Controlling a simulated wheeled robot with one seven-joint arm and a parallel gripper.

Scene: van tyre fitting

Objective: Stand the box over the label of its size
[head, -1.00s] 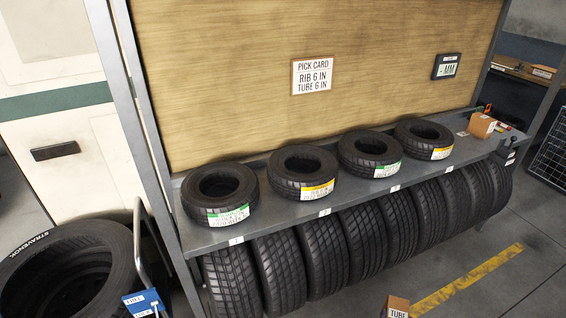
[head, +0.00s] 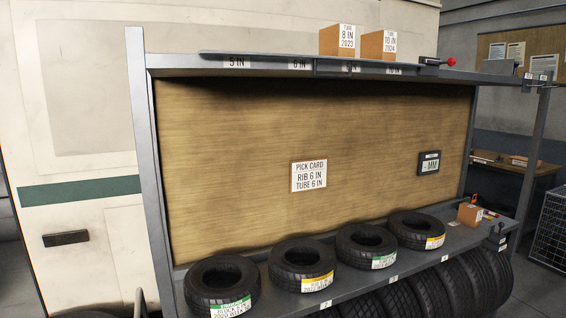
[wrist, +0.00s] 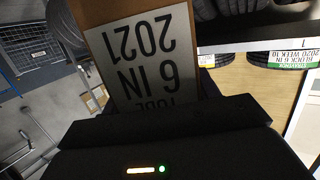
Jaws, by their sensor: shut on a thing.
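The box (wrist: 140,50) in the wrist view is brown cardboard. Its white label, upside down in the picture, reads TUBE 6 IN 2021. My gripper (wrist: 152,108) is shut on it; the dark gripper body covers the box's near end. Neither the box nor my gripper shows in the head view. In the head view the top shelf (head: 170,62) carries size labels on its front edge: the 5 IN label (head: 236,62), the 6 IN label (head: 299,64), a partly hidden one, and the 10 IN label (head: 394,70).
An 8 IN box (head: 338,40) and a 10 IN box (head: 379,44) stand on the top shelf, right of the 6 IN label. A pick card (head: 308,176) reads RIB 6 IN, TUBE 6 IN. Tyres (head: 222,284) line the lower shelf.

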